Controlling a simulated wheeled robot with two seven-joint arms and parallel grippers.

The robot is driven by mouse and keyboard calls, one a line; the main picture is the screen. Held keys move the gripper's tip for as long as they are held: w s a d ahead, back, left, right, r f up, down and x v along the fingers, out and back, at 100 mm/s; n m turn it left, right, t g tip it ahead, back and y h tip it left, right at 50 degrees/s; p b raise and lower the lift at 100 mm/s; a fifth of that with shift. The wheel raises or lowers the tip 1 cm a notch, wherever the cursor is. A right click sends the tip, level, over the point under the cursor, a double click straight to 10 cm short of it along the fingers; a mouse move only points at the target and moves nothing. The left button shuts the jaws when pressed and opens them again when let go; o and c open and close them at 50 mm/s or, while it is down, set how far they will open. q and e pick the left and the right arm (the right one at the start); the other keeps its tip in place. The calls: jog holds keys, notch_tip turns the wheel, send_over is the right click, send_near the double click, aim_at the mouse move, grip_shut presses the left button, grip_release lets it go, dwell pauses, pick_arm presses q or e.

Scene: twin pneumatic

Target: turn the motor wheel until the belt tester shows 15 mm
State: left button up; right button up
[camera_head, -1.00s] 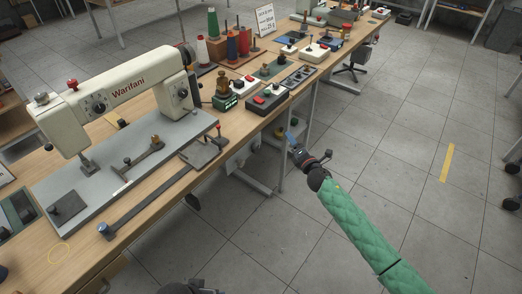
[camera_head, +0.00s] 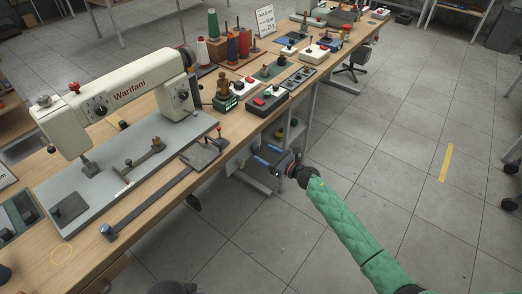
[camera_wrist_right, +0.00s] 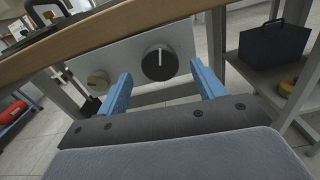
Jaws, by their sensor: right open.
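My right gripper (camera_head: 266,154) is open and empty beside the table's front edge, below the tabletop. In the right wrist view its two blue fingers (camera_wrist_right: 160,78) point toward a pale panel (camera_wrist_right: 125,52) under the table edge. A round black knob with a white line (camera_wrist_right: 159,64) shows between the fingers, apart from them as far as I can tell. I cannot tell which part is the motor wheel. No belt tester reading is legible. My left gripper is not clearly seen.
The wooden tabletop edge (camera_wrist_right: 90,38) runs just above the panel. A cream sewing machine (camera_head: 115,92) stands on the table (camera_head: 75,245). A dark box (camera_wrist_right: 270,45) sits on a shelf to the right. The floor (camera_head: 400,170) right of the table is open.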

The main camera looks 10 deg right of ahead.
aim_at(256, 148)
jog(key=shift+x, duration=1.5)
pick_arm(q)
jog(key=shift+s+a+r, duration=0.3)
jog(key=shift+a+r, duration=0.2)
jog(key=shift+r, duration=0.1)
pick_arm(e)
jog(key=c, duration=1)
